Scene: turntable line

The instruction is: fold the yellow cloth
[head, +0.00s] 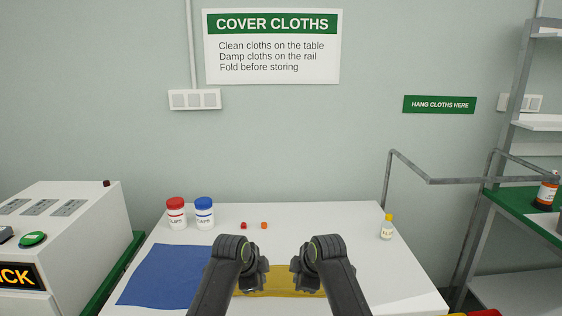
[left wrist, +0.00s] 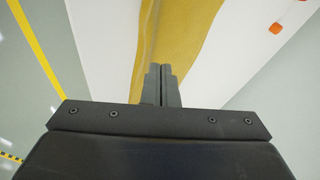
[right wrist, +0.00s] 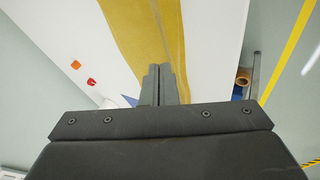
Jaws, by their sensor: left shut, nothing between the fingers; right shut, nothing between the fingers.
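The yellow cloth (head: 280,282) lies on the white table near its front edge, partly hidden by my arms in the head view. It shows as a long band with a wavy edge in the left wrist view (left wrist: 190,25) and in the right wrist view (right wrist: 140,30). A crease or layer edge runs along one side; how many layers lie there I cannot tell. My left gripper (left wrist: 160,68) is shut and empty over the cloth's left part. My right gripper (right wrist: 160,68) is shut and empty over its right part. Whether the fingertips touch the cloth is unclear.
A blue cloth (head: 165,276) lies flat at the table's left. A red-lidded jar (head: 176,215), a blue-lidded jar (head: 204,215) and two small caps (head: 264,226) stand at the back. A yellow-capped bottle (head: 387,230) stands right, near a grey rail (head: 455,181). The table (head: 330,218) is clear between.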

